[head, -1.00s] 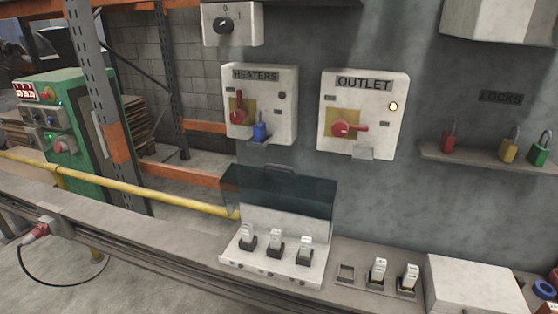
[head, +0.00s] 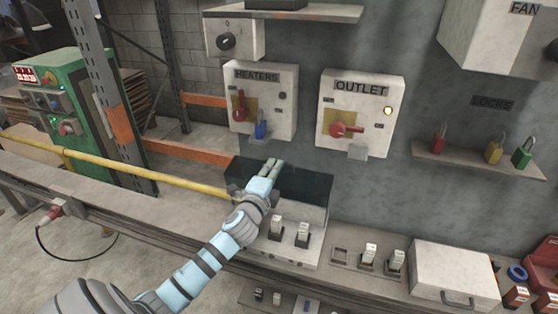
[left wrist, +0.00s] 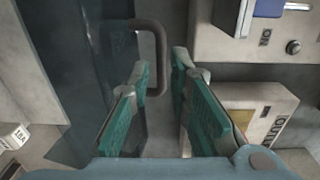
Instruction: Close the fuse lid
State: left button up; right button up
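The fuse lid (head: 309,188) is a dark, see-through cover, raised at the back of the white fuse box (head: 308,257). Fuses (head: 277,228) stand in the box below it. My left gripper (head: 273,163) reaches up across the box to the lid's top edge and hides part of the lid and one fuse. In the left wrist view the lid (left wrist: 105,60) fills the left, with its dark bar handle (left wrist: 160,50) in front of my open left gripper (left wrist: 163,80). The handle's lower end shows near the gap between the green-padded fingers; contact is unclear. My right gripper is not in view.
The heaters box (head: 262,95) and outlet box (head: 362,105) with red switches hang on the wall behind the lid. Spare fuses (head: 370,255) and a closed white case (head: 455,270) are on the bench to the right. A padlock shelf (head: 470,166) is at right.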

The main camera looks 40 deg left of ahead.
pick_arm(q)
jog(key=shift+x, duration=2.25)
jog(key=shift+d, duration=0.1)
grip_shut()
